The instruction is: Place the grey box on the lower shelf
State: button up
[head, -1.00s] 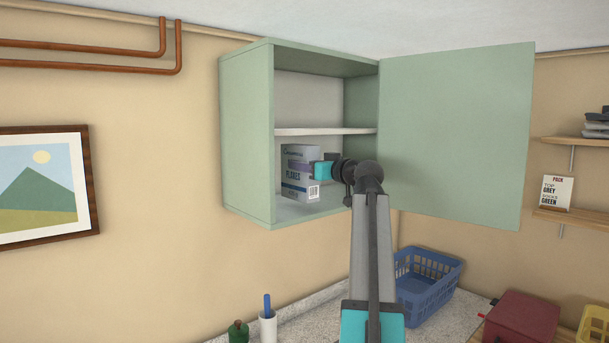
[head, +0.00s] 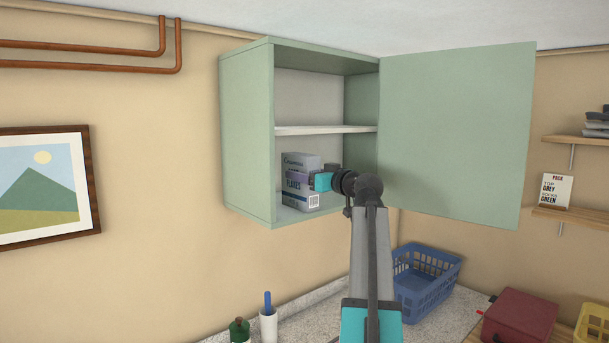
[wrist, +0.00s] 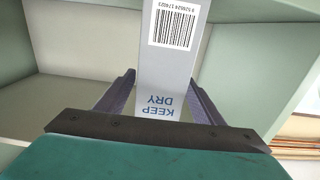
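The grey box (head: 299,165), printed "FLAKES", is upright inside the lower compartment of the green wall cabinet (head: 247,135), below its white middle shelf (head: 325,130). Its base is at or very close to the cabinet floor (head: 333,201), near the front edge; I cannot tell whether it touches. My gripper (head: 311,180) reaches in from the right and is shut on the box. In the wrist view, the two dark fingers (wrist: 162,88) press on either side of the box (wrist: 170,75), whose narrow face shows a barcode and "KEEP DRY". The box's far side is hidden.
The cabinet door (head: 455,135) stands wide open to the right, beside my arm. The compartment above the middle shelf looks empty. Below are a blue basket (head: 425,285), a white cup (head: 268,326) and a green bottle (head: 239,331) on the counter.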

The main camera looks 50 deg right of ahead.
jog(key=shift+r, duration=0.15)
jog(key=s+a+b, duration=0.1)
jog(key=s+b, duration=0.3)
jog(key=s, duration=0.8)
jog(key=shift+a+b, duration=0.15)
jog(key=shift+b, duration=0.15)
dwell(0.7)
